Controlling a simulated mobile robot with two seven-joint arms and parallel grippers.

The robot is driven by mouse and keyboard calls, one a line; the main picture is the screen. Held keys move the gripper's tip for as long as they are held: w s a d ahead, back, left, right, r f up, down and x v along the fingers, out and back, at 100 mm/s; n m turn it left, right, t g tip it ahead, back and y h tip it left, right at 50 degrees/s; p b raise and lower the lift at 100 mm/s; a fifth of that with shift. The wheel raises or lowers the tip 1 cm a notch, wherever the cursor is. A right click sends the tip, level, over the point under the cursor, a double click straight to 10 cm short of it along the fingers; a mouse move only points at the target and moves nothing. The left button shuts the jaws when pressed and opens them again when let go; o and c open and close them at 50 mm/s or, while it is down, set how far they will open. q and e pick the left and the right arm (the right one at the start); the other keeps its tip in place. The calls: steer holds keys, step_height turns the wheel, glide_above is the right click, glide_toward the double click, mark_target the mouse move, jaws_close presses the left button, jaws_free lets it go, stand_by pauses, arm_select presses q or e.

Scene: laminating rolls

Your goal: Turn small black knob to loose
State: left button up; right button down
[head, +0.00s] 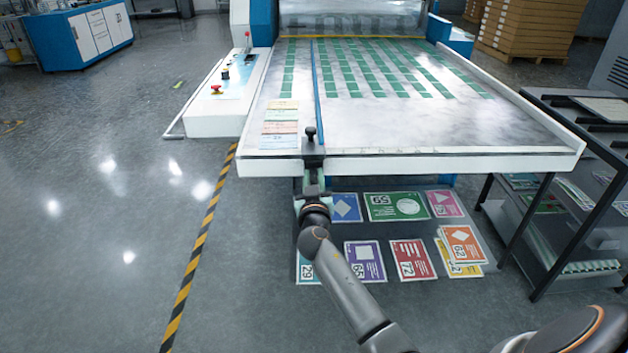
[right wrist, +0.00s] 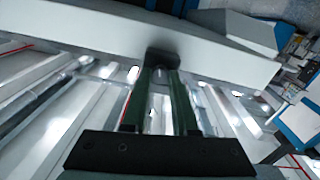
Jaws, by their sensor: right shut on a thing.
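The small black knob (right wrist: 163,58) shows in the right wrist view as a dark piece at the white front edge of the feed table. My right gripper (right wrist: 164,72) is shut on it, with one green finger on each side. In the head view, my right gripper (head: 313,178) reaches up from below to the table's front edge, at the foot of the blue guide rail (head: 318,85). There the fingers and wrist hide most of the knob. A black upright post with a round top (head: 310,133) stands just above, on the table. My left gripper is not in view.
The white feed table (head: 480,160) has rows of green rectangles and a paper strip (head: 281,125) near its left edge. A control panel (head: 225,95) is on the left. Colored cards (head: 411,259) lie below the table. A dark shelf rack (head: 590,160) stands right. Floor at left is clear.

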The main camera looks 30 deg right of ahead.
steer(key=n+b, duration=0.1)
steer(key=n, duration=0.3)
steer(key=shift+n, duration=0.3)
steer(key=n, duration=0.4)
steer(key=shift+n, duration=0.4)
steer(key=n+p, duration=0.1)
steer(key=n, duration=0.3)
steer(key=shift+r+n, duration=0.1)
steer(key=shift+n, duration=0.2)
steer(key=n+p, duration=0.1)
steer(key=n, duration=0.3)
steer(key=shift+n+t+p, duration=0.3)
steer(key=shift+n+p, duration=0.05)
steer(key=shift+n, duration=0.05)
steer(key=shift+n+p, duration=0.3)
steer(key=shift+n, duration=0.6)
